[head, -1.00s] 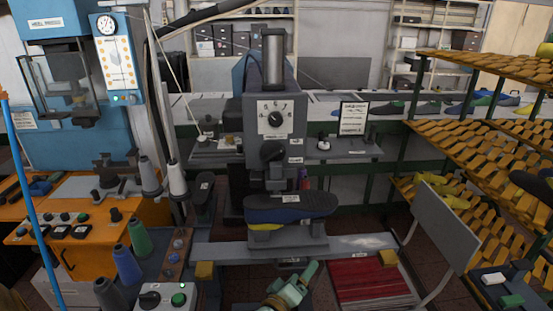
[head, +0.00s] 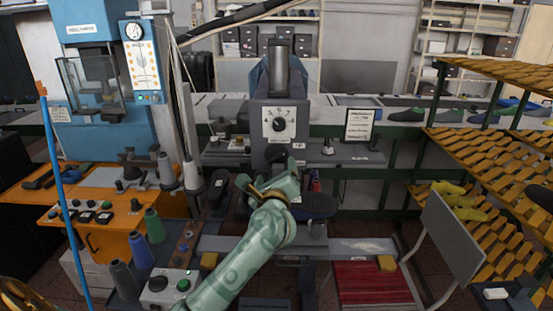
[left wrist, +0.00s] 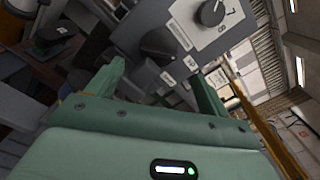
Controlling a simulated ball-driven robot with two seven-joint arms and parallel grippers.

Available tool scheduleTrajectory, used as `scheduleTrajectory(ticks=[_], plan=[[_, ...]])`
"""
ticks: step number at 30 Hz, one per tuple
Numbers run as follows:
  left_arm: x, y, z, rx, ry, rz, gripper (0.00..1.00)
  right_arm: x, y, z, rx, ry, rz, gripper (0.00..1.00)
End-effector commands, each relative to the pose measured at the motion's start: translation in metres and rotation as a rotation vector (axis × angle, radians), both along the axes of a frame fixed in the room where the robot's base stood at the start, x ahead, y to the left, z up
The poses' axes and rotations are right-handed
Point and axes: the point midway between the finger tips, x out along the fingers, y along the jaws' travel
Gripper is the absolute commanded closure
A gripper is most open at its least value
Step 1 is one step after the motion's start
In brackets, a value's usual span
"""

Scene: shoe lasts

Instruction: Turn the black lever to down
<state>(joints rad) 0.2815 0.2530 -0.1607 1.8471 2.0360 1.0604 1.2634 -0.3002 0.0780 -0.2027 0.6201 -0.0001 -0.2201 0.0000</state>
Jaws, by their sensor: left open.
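The black lever (head: 275,152) is on the front of the grey press, just below its numbered dial. It is partly hidden by my gripper in the head view. In the left wrist view the black lever (left wrist: 157,45) shows as a dark rounded handle ahead of my fingers. My left gripper (head: 268,174) is raised in front of the press, just below the lever. In the left wrist view my left gripper (left wrist: 157,72) is open, with its fingers apart and nothing held between them. My right gripper is not in view.
The numbered dial (head: 279,124) sits above the lever. A dark shoe last (head: 318,205) lies on the press, partly behind my arm. A blue machine (head: 100,137) stands left, a yellow rack (head: 480,150) right. A grey panel (head: 450,230) stands front right.

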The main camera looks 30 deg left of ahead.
Motion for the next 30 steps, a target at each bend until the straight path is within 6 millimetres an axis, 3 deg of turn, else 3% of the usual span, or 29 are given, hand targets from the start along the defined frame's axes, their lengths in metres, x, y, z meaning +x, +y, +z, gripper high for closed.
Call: scheduleTrajectory(ticks=[3,9,22,23,27,30], plan=[[0.025,0.016,0.001,0.003,0.001,0.003,0.20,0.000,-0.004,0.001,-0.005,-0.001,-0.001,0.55],[0.054,0.033,0.000,0.003,0.003,0.001,0.20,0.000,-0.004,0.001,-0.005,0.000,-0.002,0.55],[0.065,0.040,0.000,0.003,0.002,0.000,0.20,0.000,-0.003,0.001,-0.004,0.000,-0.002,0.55],[0.065,0.040,0.000,0.003,0.002,0.000,0.26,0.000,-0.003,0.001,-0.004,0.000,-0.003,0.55],[0.065,0.039,-0.001,0.003,0.002,0.000,0.65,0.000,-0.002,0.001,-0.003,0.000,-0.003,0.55],[0.064,0.039,-0.001,0.003,0.002,0.000,0.65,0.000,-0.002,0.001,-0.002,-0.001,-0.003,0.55]])
